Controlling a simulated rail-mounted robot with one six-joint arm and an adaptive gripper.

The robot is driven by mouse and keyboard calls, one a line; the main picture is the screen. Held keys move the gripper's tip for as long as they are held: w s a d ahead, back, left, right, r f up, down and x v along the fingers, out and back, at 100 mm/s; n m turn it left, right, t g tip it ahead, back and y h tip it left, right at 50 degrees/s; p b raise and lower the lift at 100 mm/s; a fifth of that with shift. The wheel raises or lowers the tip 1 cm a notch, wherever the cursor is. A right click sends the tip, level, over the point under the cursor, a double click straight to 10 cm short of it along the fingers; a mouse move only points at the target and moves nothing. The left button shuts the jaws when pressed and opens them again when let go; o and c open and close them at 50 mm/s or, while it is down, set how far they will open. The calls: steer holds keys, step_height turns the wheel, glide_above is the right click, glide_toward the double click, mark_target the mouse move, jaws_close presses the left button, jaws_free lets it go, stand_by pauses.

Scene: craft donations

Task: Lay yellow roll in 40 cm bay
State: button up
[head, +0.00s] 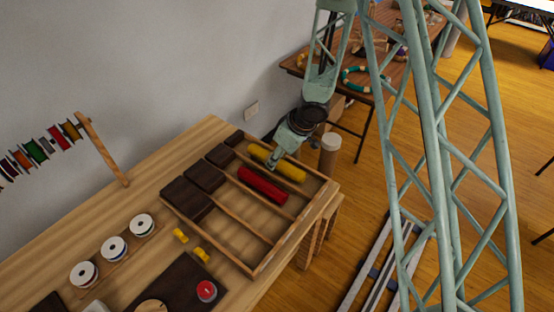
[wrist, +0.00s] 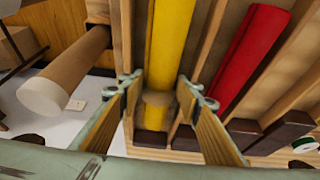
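The yellow roll (head: 288,170) lies lengthwise at the back bay of the wooden divided tray (head: 262,262). In the wrist view the yellow roll (wrist: 168,40) runs between the two fingers of my gripper (wrist: 164,92), with a visible gap on each side. A dark brown block (head: 234,138) fills the left end of that bay. Whether the roll rests fully on the bay floor is hard to tell.
A red roll (head: 262,185) lies in the neighbouring bay; it also shows in the wrist view (wrist: 250,60). Wooden dividers flank the rolls. The front bays hold only dark end blocks (head: 187,198). A tan cylinder (head: 329,150) stands just beyond the tray's back side.

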steer(key=o, duration=0.4)
steer(key=shift+r, duration=0.15)
steer(key=shift+v, duration=5.85)
